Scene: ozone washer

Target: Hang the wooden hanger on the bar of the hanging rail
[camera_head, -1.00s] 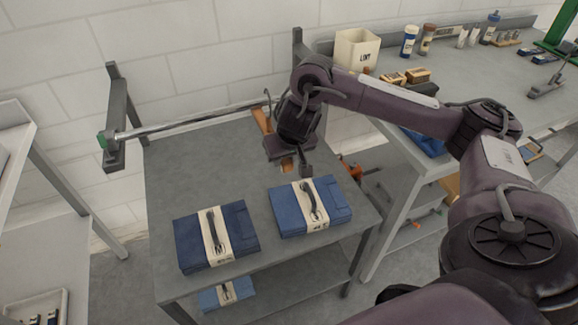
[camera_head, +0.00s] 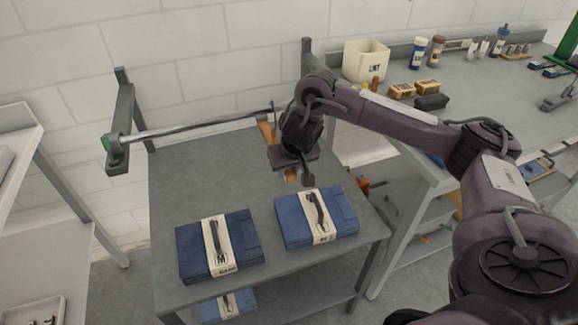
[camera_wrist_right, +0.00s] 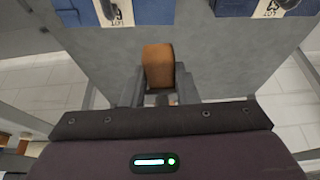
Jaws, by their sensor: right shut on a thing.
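My right gripper (camera_head: 292,174) is shut on the wooden hanger and hangs above the grey table. The orange-brown hanger (camera_head: 266,132) shows in the head view as an arm end left of the gripper, with its thin metal hook (camera_head: 272,107) above. In the right wrist view one rounded end of the hanger (camera_wrist_right: 158,66) sticks out between the fingers (camera_wrist_right: 160,97). The hook is beside the right part of the metal bar (camera_head: 200,127); I cannot tell whether it is over the bar or only near it. My wrist hides much of the hanger. My left gripper is out of view.
Two folded blue garments with paper bands (camera_head: 218,245) (camera_head: 316,218) lie at the table's (camera_head: 185,175) front. The rail's left bracket (camera_head: 122,125) stands at the back left. A workbench (camera_head: 470,85) with a cream bin (camera_head: 366,60) is at the right. The table's left part is clear.

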